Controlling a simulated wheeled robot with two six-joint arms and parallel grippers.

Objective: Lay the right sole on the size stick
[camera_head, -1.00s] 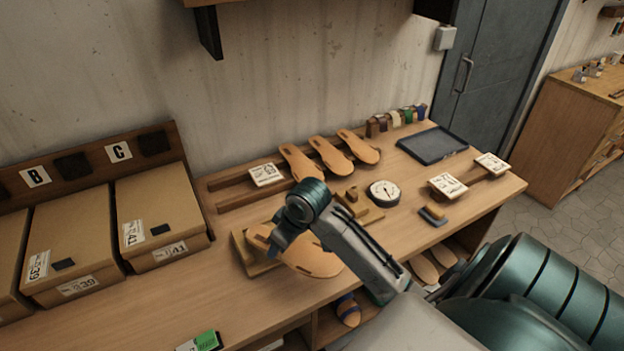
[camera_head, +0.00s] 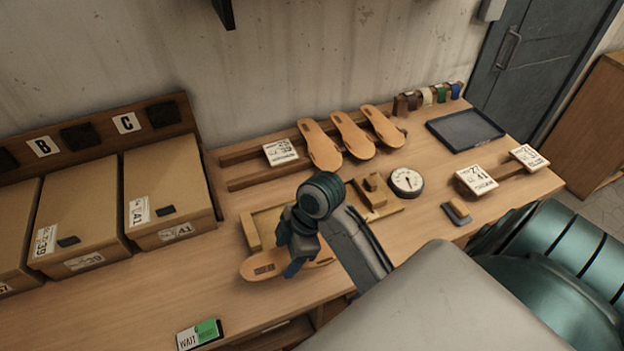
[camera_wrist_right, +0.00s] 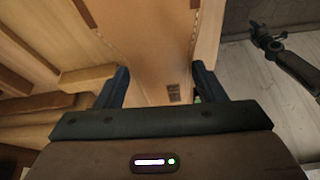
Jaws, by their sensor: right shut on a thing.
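In the right wrist view the sole (camera_wrist_right: 160,50) runs between the two fingers of the gripper (camera_wrist_right: 160,86). The size stick (camera_head: 252,232) is a wooden gauge with an end block at the left and a slider block at the right. The sole is at its front edge, not lying along it; my wrist hides part of the stick.
Several soles (camera_head: 320,146) lean on a rack behind. A round dial (camera_head: 406,181), a small block tool (camera_head: 456,212) and a dark tray (camera_head: 466,132) are to the right. Cardboard boxes (camera_head: 168,190) stand left. A green-and-white card (camera_head: 199,334) lies in front on clear tabletop.

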